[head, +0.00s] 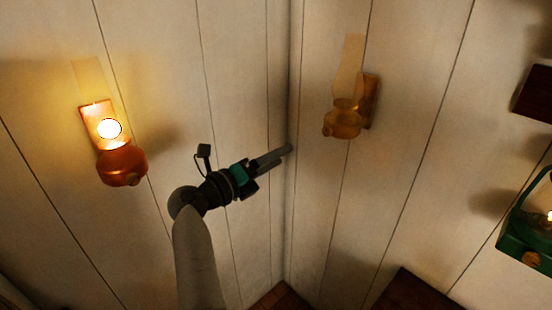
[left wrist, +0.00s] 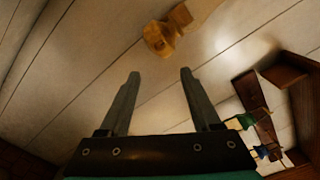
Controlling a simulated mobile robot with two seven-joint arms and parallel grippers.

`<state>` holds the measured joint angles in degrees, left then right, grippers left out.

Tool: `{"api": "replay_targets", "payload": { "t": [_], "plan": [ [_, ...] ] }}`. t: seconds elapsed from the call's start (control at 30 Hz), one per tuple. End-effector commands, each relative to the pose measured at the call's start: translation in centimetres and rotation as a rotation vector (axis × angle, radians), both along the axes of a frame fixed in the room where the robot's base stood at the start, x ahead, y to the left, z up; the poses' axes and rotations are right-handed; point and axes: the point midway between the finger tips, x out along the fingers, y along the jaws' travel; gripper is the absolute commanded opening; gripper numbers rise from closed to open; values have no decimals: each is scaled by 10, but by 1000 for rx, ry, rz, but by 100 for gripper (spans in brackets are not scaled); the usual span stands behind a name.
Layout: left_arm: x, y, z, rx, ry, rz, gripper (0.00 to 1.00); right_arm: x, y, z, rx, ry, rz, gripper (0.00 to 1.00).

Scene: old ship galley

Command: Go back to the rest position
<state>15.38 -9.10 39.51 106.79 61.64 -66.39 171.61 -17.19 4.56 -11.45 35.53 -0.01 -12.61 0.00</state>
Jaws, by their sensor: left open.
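My left gripper (head: 274,157) is raised in front of the corner of the white plank walls in the head view. In the left wrist view its two fingers (left wrist: 160,82) are apart with nothing between them. An unlit copper oil lamp (head: 343,124) hangs on the right wall, above and to the right of the gripper. It also shows beyond the fingertips in the left wrist view (left wrist: 160,40). A lit copper oil lamp (head: 121,166) hangs on the left wall, to the left of the gripper. My right gripper shows in neither view.
A green lantern (head: 525,232) is at the right edge. A dark wooden piece (head: 537,95) sticks out above it. A brown wooden surface (head: 412,292) lies at the bottom right. The space around the left gripper looks clear, with the wall corner behind it.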

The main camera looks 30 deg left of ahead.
Motion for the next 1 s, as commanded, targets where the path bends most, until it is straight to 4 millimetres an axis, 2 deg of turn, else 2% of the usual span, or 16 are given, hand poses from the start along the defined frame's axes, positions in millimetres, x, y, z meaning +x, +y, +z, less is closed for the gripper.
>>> {"api": "replay_targets", "payload": {
  "t": [0.37, 0.47, 0.57, 0.67, 0.8, 0.87, 0.9, 0.97, 1.0],
  "plan": [
    [1, 0, -1, 2, 0, 1, 64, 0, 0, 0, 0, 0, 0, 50],
    [2, -2, -15, 39, 11, 1, 64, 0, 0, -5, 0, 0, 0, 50],
    [7, -7, -55, 154, 40, -4, 64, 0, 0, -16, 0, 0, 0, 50],
    [10, -17, -120, 354, 84, -28, 64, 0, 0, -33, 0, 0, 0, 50],
    [2, -33, -223, 700, 139, -117, 64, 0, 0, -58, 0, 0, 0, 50],
    [-6, -39, -266, 852, 155, -172, 64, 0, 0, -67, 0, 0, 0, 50],
    [-13, -43, -295, 953, 162, -218, 64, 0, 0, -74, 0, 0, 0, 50],
    [-25, -49, -338, 1103, 166, -296, 64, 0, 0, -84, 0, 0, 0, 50],
    [-35, -53, -365, 1204, 164, -353, 64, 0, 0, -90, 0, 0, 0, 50]
  ]
}}
